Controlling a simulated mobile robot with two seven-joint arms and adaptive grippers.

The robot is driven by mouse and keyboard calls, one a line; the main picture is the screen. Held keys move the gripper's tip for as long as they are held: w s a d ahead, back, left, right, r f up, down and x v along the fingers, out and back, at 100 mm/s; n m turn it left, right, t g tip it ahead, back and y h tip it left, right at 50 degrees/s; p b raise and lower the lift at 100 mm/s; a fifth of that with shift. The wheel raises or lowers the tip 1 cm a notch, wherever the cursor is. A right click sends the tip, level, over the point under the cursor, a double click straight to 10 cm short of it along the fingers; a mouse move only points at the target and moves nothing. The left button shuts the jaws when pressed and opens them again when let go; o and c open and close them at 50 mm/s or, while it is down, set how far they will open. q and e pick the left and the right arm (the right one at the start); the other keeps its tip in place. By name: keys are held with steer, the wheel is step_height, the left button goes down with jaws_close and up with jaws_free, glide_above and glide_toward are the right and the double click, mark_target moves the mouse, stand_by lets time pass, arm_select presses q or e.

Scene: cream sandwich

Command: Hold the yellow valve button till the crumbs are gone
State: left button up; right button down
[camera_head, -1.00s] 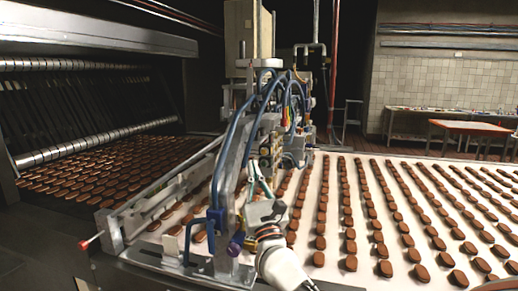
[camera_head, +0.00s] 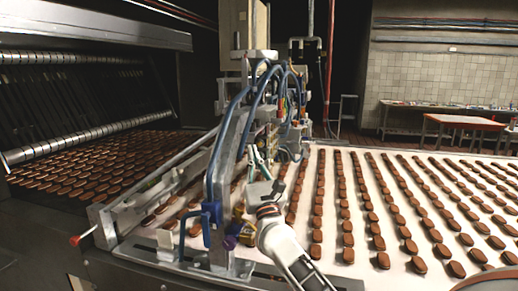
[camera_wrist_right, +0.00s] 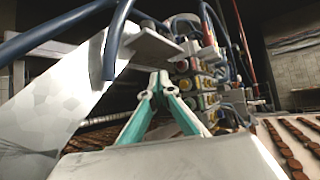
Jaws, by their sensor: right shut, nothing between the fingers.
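My right gripper (camera_head: 254,154) is shut and empty, its teal fingers pointing up at the valve block (camera_head: 265,137). In the right wrist view the gripper (camera_wrist_right: 160,80) has its grey tips close together, just left of the valve block (camera_wrist_right: 205,100). The block carries small coloured buttons, among them a yellow button (camera_wrist_right: 182,66). I cannot tell whether the fingertips touch any button. No crumbs can be made out. My left gripper is not in view.
Blue hoses (camera_head: 236,115) arch over the machine around my right gripper. A white conveyor (camera_head: 330,240) with rows of brown biscuits spreads to the right. A blue clamp (camera_head: 211,222) stands at the front left.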

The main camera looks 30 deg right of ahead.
mark_target(259, 148)
steer(key=shift+w+d+b, duration=0.75)
steer(key=shift+w+d, duration=0.75)
steer(key=shift+d, duration=0.3)
steer(key=shift+w+d, duration=0.25)
steer(key=shift+d, duration=0.05)
steer(key=shift+w+d+b, duration=0.3)
steer(key=shift+d+b, duration=0.05)
steer(key=shift+b, duration=0.1)
stand_by(1.0)
stand_by(1.6)
steer(key=shift+s+a+p, duration=0.45)
steer(key=shift+s+a, duration=0.1)
steer(key=shift+a, duration=0.15)
